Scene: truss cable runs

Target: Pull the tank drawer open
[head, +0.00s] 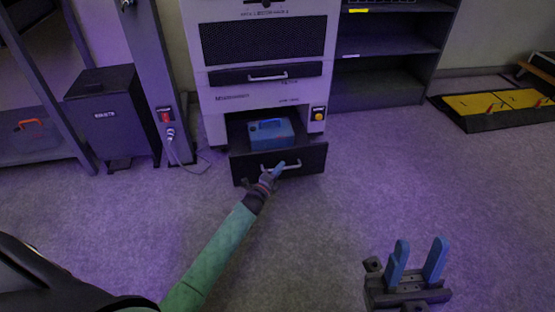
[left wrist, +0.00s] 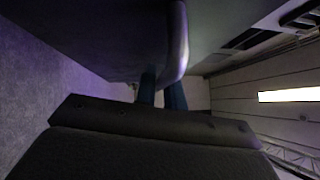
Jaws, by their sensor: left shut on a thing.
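The tank drawer (head: 245,168) is at the bottom of the white cabinet and stands pulled out, with a blue tank (head: 271,134) inside it. Its metal bar handle (head: 291,166) is on the dark front panel. My left gripper (head: 272,173) is shut on the handle near its left end. In the left wrist view the handle (left wrist: 178,45) runs between the blue fingertips, close to the dark drawer front. My right gripper (head: 418,262) is at the lower right over the floor, its blue fingers apart with nothing between them.
The white cabinet (head: 230,98) has another closed drawer (head: 235,77) above. A dark bin (head: 104,117) and a post (head: 158,75) with a hanging cable stand left. A shelf (head: 390,72) stands right. A yellow-and-black case (head: 490,104) lies on the floor farther right. The floor before the drawer is clear.

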